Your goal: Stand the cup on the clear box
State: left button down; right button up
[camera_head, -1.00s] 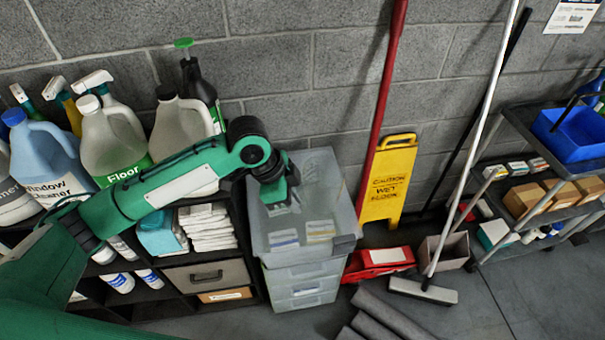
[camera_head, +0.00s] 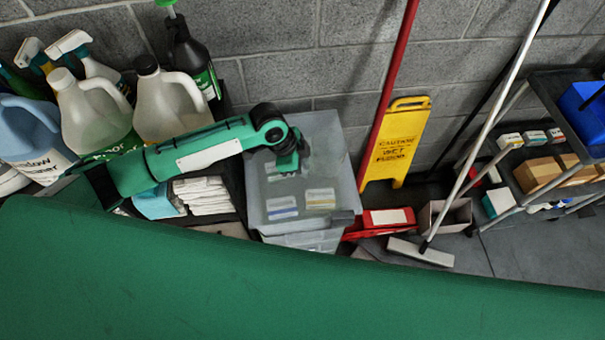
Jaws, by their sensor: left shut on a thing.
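The clear box (camera_head: 300,221) stands against the wall right of the dark shelf, with small labelled packs showing in its top part. My left gripper (camera_head: 288,162) reaches in from the left and points down over the far half of the box. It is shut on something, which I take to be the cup. A faint see-through shape shows just right of the fingers, but I cannot make out its outline or whether it touches the box. My right gripper is not in view.
Large jugs (camera_head: 172,100) and spray bottles crowd the shelf at left. A red pole (camera_head: 388,100) and a yellow caution sign (camera_head: 400,145) stand just right of the box. A broom (camera_head: 422,253) leans farther right. A green part of mine fills the bottom.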

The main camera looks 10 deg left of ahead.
pick_arm(q)
notch_tip(320, 180, down, 6)
jog(key=shift+f+p, duration=0.25)
jog(key=shift+p, duration=0.45)
jog(key=shift+f, duration=0.4)
jog(key=shift+f, duration=0.15)
jog(key=c, duration=1.5)
grip_release()
